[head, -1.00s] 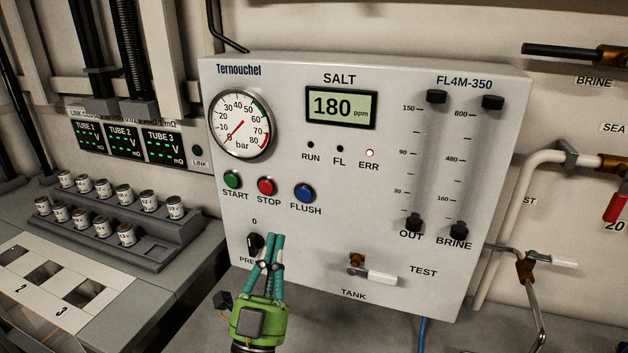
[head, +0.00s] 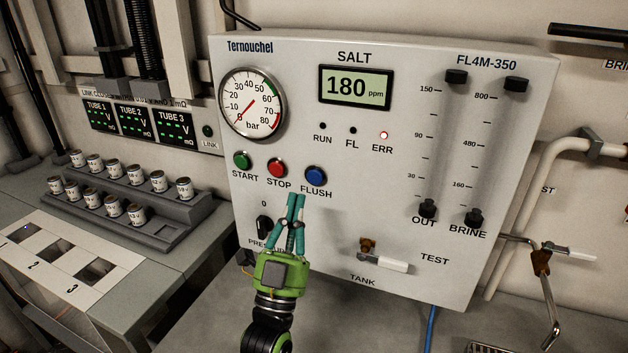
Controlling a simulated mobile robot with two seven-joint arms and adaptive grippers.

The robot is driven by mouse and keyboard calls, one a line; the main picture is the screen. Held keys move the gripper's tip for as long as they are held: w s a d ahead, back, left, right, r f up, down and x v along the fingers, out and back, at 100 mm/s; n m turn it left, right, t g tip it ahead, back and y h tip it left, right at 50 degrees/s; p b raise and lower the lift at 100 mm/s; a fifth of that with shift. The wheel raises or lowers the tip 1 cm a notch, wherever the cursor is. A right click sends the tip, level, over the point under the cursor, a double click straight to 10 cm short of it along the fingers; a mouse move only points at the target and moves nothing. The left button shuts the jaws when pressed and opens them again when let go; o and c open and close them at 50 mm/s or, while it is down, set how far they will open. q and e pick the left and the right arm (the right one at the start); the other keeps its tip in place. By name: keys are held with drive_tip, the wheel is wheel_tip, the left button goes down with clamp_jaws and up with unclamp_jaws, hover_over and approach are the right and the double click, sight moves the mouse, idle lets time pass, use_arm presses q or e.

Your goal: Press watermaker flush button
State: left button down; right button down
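The watermaker panel (head: 330,225) is a pale box on the wall. Its blue FLUSH button (head: 315,176) sits right of the red STOP button (head: 278,168) and the green START button (head: 242,160). My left gripper (head: 296,198) is in front of the panel, its teal fingers pointing up with the tips together, just below and left of the FLUSH button. It appears shut and empty. The tips look apart from the button, though the depth gap is hard to judge. My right gripper is not in view.
A black pressure knob (head: 265,227) is just left of my fingers. A valve with a white handle (head: 385,258) sticks out at lower right. A stepped rack of small jars (head: 165,232) stands on the left bench. Pipes run at the right.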

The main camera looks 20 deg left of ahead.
sight(315, 177)
use_arm(q)
drive_tip(key=w+b, duration=0.1)
drive_tip(key=w, duration=0.4)
drive_tip(key=shift+a, duration=0.15)
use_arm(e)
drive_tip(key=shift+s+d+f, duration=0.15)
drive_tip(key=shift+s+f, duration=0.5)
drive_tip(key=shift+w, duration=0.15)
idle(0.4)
use_arm(q)
drive_tip(key=shift+w, duration=0.15)
drive_tip(key=shift+w, duration=0.35)
drive_tip(key=shift+w, duration=0.45)
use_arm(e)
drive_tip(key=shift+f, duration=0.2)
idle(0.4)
use_arm(q)
drive_tip(key=shift+s, duration=0.25)
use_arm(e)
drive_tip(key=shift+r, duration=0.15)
use_arm(q)
drive_tip(key=shift+s, duration=0.65)
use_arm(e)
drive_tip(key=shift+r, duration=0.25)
